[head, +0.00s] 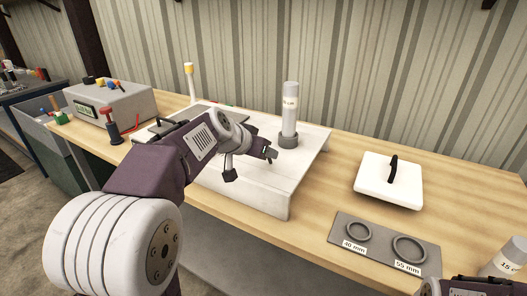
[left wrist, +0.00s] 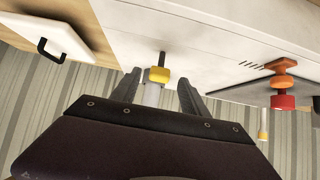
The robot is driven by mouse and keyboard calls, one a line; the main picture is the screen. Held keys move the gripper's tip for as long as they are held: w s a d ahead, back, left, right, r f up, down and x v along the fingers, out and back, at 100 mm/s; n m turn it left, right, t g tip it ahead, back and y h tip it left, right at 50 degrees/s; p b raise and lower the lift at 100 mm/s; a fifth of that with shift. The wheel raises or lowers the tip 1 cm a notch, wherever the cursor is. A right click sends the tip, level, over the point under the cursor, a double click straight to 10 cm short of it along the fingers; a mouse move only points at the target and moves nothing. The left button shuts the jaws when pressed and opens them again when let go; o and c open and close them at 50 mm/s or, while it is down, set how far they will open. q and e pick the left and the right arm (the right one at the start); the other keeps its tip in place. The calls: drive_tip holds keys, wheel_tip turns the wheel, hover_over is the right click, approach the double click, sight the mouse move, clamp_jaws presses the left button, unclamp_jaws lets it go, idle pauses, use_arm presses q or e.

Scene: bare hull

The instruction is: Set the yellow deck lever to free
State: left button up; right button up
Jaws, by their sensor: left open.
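My left gripper (head: 250,161) is open above the white deck (head: 270,192) on the bench. In the left wrist view, a yellow lever knob (left wrist: 160,75) on a dark stem shows between the two open fingers (left wrist: 156,88). The fingers stand either side of it in that picture, and I see no contact. The head view does not show this knob clearly; my arm covers that part of the deck. An orange and red lever (left wrist: 283,86) stands on the deck at the right of the wrist view, beside several dark marks. My right gripper is not seen.
A pale cylinder (head: 290,105) stands in a grey collar behind my gripper. A yellow-topped post (head: 189,80) stands at the back. A white lid (head: 389,182) and a plate with two rings (head: 385,245) lie to the right. A grey box (head: 110,103) is at the left.

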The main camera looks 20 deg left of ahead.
use_arm(q)
drive_tip(key=v, duration=0.7)
drive_tip(key=shift+s+r, duration=0.15)
drive_tip(key=shift+s, duration=0.05)
